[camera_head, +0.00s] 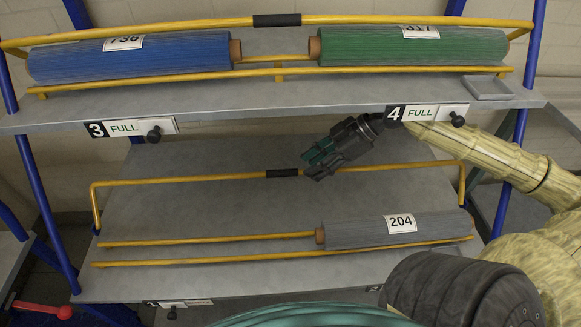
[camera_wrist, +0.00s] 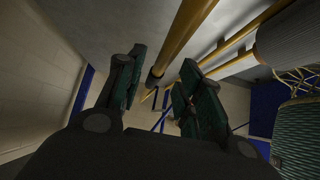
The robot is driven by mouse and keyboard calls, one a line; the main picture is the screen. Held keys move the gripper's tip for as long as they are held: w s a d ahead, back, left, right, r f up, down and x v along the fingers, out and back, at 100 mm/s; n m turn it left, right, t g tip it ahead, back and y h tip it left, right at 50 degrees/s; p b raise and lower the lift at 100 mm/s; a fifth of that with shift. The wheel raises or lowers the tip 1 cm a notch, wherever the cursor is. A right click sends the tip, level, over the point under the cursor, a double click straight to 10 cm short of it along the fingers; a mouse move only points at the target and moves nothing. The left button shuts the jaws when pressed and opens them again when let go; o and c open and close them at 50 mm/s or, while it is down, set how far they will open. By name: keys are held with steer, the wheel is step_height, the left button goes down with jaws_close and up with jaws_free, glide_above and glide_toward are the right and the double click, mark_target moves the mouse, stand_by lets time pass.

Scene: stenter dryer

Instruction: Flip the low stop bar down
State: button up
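The low stop bar (camera_head: 200,178) is a yellow rail with a black grip sleeve (camera_head: 284,173). It stands raised above the lower shelf, with a bent leg at each end. My gripper (camera_head: 313,160) is just right of the sleeve, its green-padded fingers pointing left and down over the bar. In the wrist view the gripper (camera_wrist: 161,62) is open, with a finger on either side of the yellow bar (camera_wrist: 186,38) and its dark sleeve (camera_wrist: 154,79). No contact shows, and I cannot tell the remaining distance. The fingers hide a little of the bar in the head view.
A grey roll (camera_head: 362,231) labelled 204 lies on the lower shelf between yellow rails. The upper shelf (camera_head: 260,98) holds a blue roll (camera_head: 130,61) and a green roll (camera_head: 410,47) behind another yellow bar (camera_head: 200,24). Its front edge and sign 4 (camera_head: 426,112) are close to my wrist.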

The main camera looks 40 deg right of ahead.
mark_target(285, 171)
steer(key=w+a, duration=0.2)
steer(key=a, duration=0.2)
steer(key=shift+w+a+b, duration=0.35)
steer(key=shift+w, duration=0.05)
steer(key=shift+w+a+f, duration=0.35)
steer(key=shift+a+f, duration=0.05)
steer(key=shift+a, duration=0.1)
jaws_close()
